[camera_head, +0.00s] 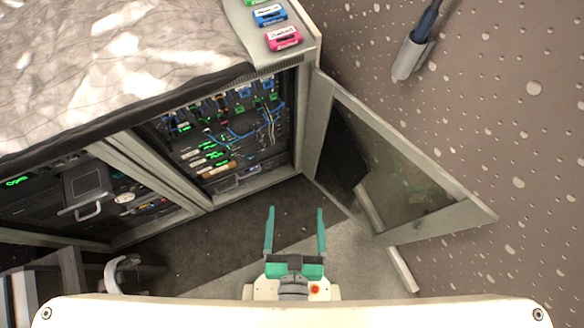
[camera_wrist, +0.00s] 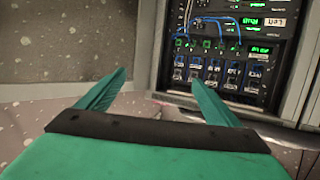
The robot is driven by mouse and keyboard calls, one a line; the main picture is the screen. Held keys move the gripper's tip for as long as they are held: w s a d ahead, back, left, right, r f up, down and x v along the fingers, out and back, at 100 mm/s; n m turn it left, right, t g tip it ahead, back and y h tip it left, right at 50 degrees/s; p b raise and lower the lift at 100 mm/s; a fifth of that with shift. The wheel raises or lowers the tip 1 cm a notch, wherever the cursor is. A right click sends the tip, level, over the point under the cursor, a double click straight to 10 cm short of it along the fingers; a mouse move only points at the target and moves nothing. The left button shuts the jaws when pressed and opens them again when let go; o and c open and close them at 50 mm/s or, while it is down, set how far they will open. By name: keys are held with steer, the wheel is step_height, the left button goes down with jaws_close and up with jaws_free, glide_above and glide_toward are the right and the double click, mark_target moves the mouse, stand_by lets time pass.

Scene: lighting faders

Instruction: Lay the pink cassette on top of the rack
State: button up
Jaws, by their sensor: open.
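The pink cassette (camera_head: 283,38) lies on the light top of the rack (camera_head: 313,42), near its front right corner, in the head view. My gripper (camera_head: 296,212) is open and empty, with two green fingers apart, low in front of the rack and well away from the cassette. In the wrist view my gripper (camera_wrist: 158,85) also shows open, with nothing between the fingers. The wrist view shows the rack's equipment (camera_wrist: 225,60) with blue cables and green displays, but no cassette.
A blue cassette (camera_head: 269,14) lies just behind the pink one, and a green one (camera_head: 254,2) is partly cut off. A glazed rack door (camera_head: 390,170) stands open at right. A crumpled grey cover (camera_head: 120,60) spreads over the top at left. Dark floor (camera_head: 240,235) lies ahead.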

steer(key=shift+n+y, duration=0.3)
steer(key=v, duration=0.4)
steer(key=shift+s+a+r, duration=0.15)
steer(key=shift+a+r, duration=0.2)
steer(key=shift+a, duration=0.05)
